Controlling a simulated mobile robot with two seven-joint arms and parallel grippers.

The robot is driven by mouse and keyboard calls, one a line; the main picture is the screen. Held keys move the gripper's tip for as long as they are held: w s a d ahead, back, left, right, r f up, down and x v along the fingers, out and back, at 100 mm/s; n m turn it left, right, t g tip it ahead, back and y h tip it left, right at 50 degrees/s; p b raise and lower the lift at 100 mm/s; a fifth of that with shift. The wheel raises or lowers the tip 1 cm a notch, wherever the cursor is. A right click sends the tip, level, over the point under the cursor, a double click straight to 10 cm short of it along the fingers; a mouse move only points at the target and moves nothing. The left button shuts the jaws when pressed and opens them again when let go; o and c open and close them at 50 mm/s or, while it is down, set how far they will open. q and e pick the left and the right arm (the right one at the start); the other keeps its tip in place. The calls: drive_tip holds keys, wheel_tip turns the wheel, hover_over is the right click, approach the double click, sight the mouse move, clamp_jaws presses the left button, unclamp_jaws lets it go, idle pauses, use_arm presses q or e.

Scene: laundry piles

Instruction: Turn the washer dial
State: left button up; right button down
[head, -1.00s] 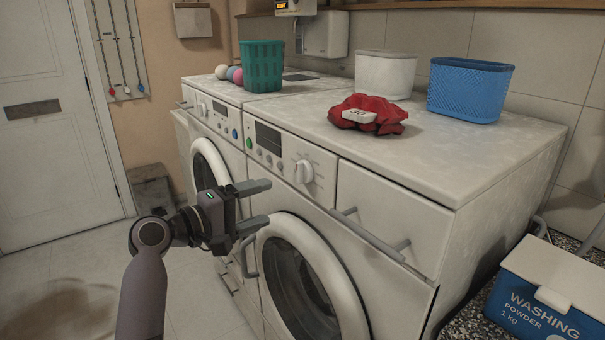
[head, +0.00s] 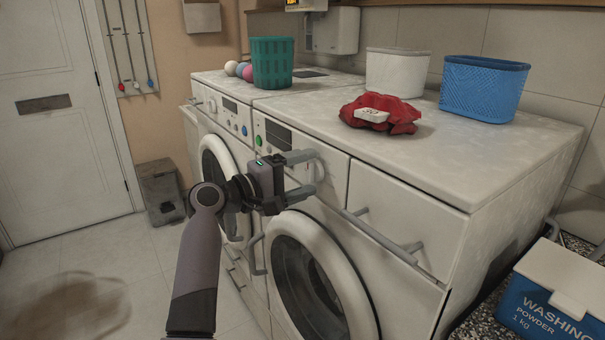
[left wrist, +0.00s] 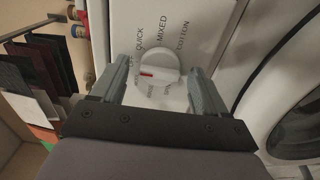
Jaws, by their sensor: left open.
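The white washer dial (left wrist: 159,70) with a red pointer mark shows in the left wrist view. Labels such as QUICK, MIXED and COTTON surround it on the front panel of the nearer washer (head: 480,200). My left gripper (head: 315,172) is open, with its fingers near that panel. In the left wrist view its fingertips (left wrist: 160,68) lie on either side of the dial, with visible gaps. I cannot tell whether the fingers touch the panel. In the head view the gripper mostly hides the dial. My right gripper is not in view.
A bar handle (head: 385,238) juts out right of the gripper, and the round door (head: 315,285) is below. A red cloth (head: 385,108), a white basket (head: 397,72), a blue basket (head: 485,88) and a green basket (head: 272,64) stand on top.

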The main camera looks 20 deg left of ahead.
use_arm(q)
drive_tip(key=shift+c, duration=0.3)
drive_tip(key=c, duration=1)
